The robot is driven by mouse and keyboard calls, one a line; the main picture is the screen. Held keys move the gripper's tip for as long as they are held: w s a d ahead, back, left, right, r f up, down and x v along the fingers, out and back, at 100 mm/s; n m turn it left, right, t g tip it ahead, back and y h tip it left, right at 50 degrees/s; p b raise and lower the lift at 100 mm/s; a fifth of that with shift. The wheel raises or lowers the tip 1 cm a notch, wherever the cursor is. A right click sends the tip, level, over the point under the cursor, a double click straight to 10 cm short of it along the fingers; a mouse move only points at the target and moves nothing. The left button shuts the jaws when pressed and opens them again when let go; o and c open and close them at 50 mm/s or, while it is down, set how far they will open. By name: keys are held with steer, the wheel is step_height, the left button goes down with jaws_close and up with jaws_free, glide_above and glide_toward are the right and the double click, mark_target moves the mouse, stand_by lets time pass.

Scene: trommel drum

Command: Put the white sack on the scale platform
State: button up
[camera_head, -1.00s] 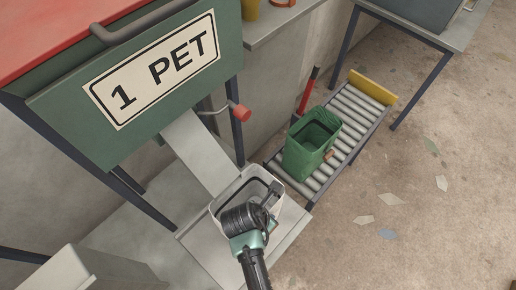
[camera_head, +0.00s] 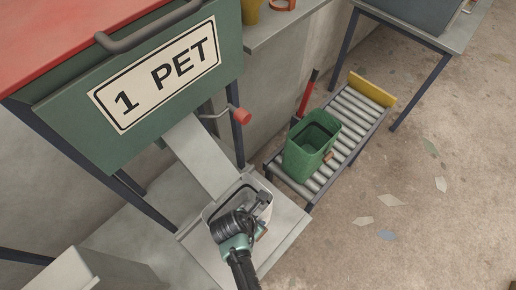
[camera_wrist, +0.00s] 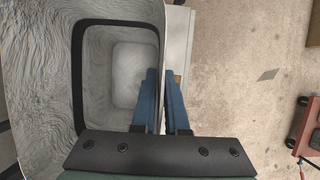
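The white sack (camera_head: 212,211) is an open, box-like bag with a dark band inside its mouth, at the foot of the grey chute under the "1 PET" panel. It looks empty in the wrist view (camera_wrist: 40,70), with its pale inside bottom visible. My gripper (camera_head: 262,197) is at its right rim. In the wrist view the blue fingers (camera_wrist: 163,95) stand close together on either side of the sack's right wall, pinching it. My wrist hides part of the sack in the head view. I cannot identify the scale platform for certain.
The grey chute (camera_head: 200,157) slopes down to a grey plate (camera_head: 285,222) under the sack. A green bin (camera_head: 305,160) sits on a roller conveyor (camera_head: 352,112) with a yellow end stop (camera_head: 372,89). A pale box (camera_head: 65,275) stands at lower left. The floor at right is mostly clear.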

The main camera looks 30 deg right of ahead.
steer(key=shift+o, duration=1.4)
steer(key=shift+r, duration=0.1)
steer(key=v, duration=1.2)
